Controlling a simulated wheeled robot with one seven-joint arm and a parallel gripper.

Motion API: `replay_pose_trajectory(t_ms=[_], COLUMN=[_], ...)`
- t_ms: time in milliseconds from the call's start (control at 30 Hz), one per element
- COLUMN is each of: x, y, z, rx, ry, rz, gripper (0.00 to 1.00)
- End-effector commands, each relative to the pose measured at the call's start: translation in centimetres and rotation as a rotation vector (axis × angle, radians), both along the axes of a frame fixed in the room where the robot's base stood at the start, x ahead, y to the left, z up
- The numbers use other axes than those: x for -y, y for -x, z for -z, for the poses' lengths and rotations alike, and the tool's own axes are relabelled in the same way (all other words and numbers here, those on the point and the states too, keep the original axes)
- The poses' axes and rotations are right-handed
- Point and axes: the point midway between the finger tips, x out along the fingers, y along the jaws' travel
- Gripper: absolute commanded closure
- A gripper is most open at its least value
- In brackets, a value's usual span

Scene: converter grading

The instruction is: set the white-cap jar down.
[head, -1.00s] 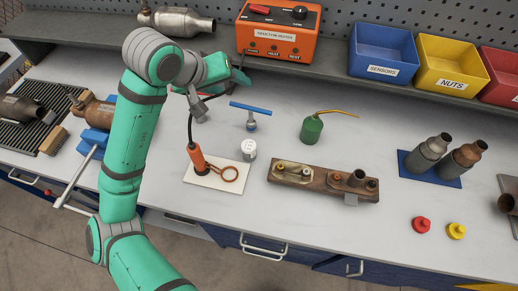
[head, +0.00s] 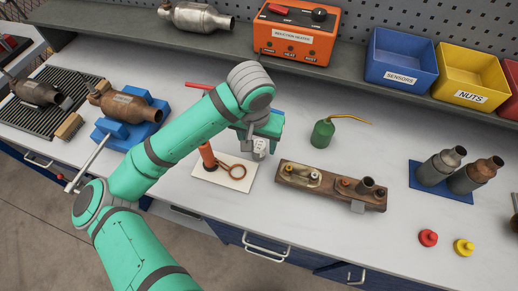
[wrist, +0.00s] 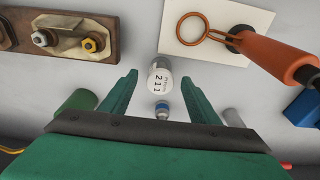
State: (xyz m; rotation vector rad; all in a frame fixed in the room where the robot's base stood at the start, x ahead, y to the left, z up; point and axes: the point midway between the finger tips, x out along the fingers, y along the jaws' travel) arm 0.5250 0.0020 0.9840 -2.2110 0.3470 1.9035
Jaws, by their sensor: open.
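The white-cap jar (wrist: 160,80) shows in the wrist view with a white cap and a printed label reading something like 211. In the head view the jar (head: 260,148) is partly hidden by my gripper, just right of the white board, and appears to be on the bench. My gripper (wrist: 160,76) is open, pointing down at the bench. Its fingers are on either side of the jar in the wrist view, with a visible gap on each side. In the head view my gripper (head: 262,136) is over the jar's spot.
A white board (head: 235,182) with an orange-handled coil tool (head: 208,155) is close on the left. A blue-tipped part (wrist: 162,109) is near the jar.

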Motion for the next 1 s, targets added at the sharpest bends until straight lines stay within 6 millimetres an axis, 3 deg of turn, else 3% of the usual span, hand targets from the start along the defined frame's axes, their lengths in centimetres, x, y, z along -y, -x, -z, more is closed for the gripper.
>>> replay_pose_trajectory(t_ms=[300, 600, 667, 800, 1000], x=[0.2, 0.2, 0.2, 0.2, 0.2], y=[-0.6, -0.7, -0.7, -0.7, -0.7], z=[4.0, 4.5, 4.5, 4.5, 4.4], rx=[-0.001, 0.001, 0.001, 0.001, 0.001], ry=[0.001, 0.001, 0.001, 0.001, 0.001], rz=[0.0, 0.001, 0.001, 0.001, 0.001], gripper=[0.44, 0.44, 0.56, 0.9, 0.94])
